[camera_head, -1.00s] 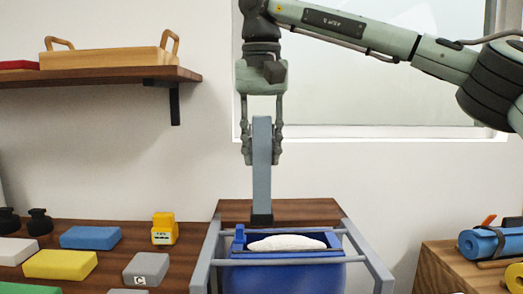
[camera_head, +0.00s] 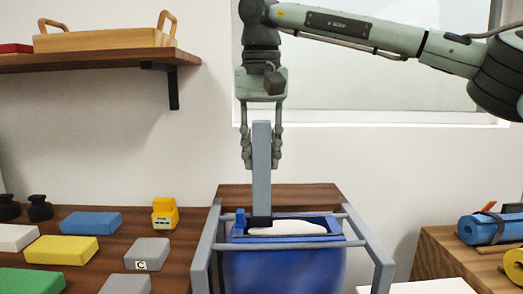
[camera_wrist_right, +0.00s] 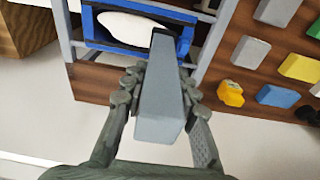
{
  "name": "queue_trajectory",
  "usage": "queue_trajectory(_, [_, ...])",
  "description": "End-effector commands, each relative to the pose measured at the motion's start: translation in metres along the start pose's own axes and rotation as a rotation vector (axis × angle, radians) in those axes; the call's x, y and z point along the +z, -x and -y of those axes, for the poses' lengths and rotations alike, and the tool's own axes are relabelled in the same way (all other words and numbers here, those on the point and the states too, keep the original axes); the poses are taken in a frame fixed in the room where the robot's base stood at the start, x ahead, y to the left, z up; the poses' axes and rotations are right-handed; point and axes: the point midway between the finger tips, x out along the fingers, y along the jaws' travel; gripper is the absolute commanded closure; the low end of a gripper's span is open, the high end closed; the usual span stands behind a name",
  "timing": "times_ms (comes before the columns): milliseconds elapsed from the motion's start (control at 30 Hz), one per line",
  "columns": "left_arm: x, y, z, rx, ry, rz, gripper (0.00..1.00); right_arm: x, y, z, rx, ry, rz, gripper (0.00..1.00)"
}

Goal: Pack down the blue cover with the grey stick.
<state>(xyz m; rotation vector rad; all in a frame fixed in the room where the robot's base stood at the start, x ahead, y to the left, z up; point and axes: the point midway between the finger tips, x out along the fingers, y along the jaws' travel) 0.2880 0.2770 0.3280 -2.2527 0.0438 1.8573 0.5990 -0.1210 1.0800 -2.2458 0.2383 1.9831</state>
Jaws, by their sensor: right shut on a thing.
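The blue cover (camera_head: 285,265) hangs open in a grey frame at the bottom centre of the head view. The stick's black end (camera_head: 258,221) is at the left back part of the cover's mouth, beside the stuffing. I cannot tell whether it touches it. In the wrist view the stick (camera_wrist_right: 165,95) points to the cover (camera_wrist_right: 100,42). My left gripper is not in view.
The grey frame (camera_head: 208,248) has bars around the cover. Colored blocks (camera_head: 62,250) and a yellow item (camera_head: 165,214) lie on the brown counter at left. A shelf with a wooden tray (camera_head: 100,39) is upper left. A blue roll (camera_head: 487,228) lies on the right table.

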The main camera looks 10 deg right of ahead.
Motion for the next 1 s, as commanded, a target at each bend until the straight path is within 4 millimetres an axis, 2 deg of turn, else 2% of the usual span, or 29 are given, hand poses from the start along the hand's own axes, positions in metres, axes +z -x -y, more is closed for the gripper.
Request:
queue_trajectory(333, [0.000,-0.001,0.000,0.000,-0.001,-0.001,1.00,0.000,-0.001,0.000,-0.001,0.000,0.000,0.94])
queue_trajectory(1000, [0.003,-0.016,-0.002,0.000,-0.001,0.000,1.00,0.004,-0.032,0.000,-0.001,0.000,0.000,0.94])
